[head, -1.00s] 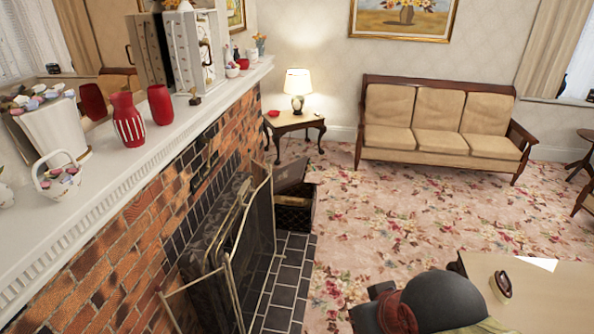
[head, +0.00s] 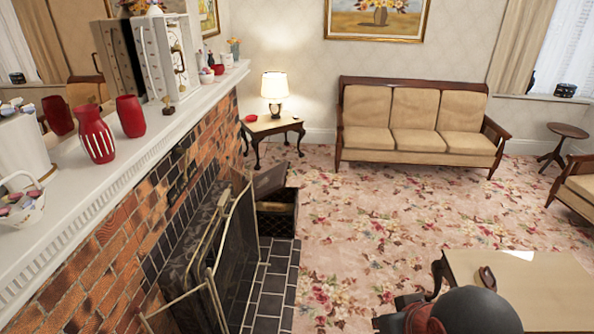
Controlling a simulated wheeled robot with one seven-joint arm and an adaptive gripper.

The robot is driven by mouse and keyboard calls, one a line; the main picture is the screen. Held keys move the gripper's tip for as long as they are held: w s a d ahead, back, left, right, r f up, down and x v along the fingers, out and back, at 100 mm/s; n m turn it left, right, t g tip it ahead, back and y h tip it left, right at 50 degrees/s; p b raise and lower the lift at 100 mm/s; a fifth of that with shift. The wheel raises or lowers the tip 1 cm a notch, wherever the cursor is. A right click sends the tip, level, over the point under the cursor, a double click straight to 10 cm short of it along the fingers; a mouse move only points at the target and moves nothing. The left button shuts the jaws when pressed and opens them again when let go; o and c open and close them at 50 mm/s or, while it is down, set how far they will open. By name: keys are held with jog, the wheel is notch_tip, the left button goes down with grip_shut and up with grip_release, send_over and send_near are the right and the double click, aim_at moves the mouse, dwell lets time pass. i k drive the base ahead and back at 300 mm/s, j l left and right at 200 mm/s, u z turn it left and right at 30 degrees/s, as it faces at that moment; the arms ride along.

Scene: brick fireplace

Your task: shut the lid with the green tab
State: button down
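A dark box (head: 277,217) stands on the floor at the far end of the hearth, beyond the fire screen, in the head view. Its brownish lid (head: 270,179) is raised and tilted at the back left. The inside of the box shows only in part. I see no green tab on this lid; it is too small or hidden here. A rounded grey and red part of my own arm shows at the bottom edge, right of centre. My gripper is out of view, far from the box as seen here.
A metal fire screen (head: 236,262) stands on the dark hearth tiles (head: 272,290) left of the box. A wooden table (head: 535,290) is at the lower right. Flowered carpet (head: 370,215) lies free between table, hearth and sofa (head: 415,135). A lamp table (head: 270,126) stands behind the box.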

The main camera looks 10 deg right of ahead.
aim_at(273, 181)
jog(key=i, duration=4.35)
jog(key=l, duration=0.15)
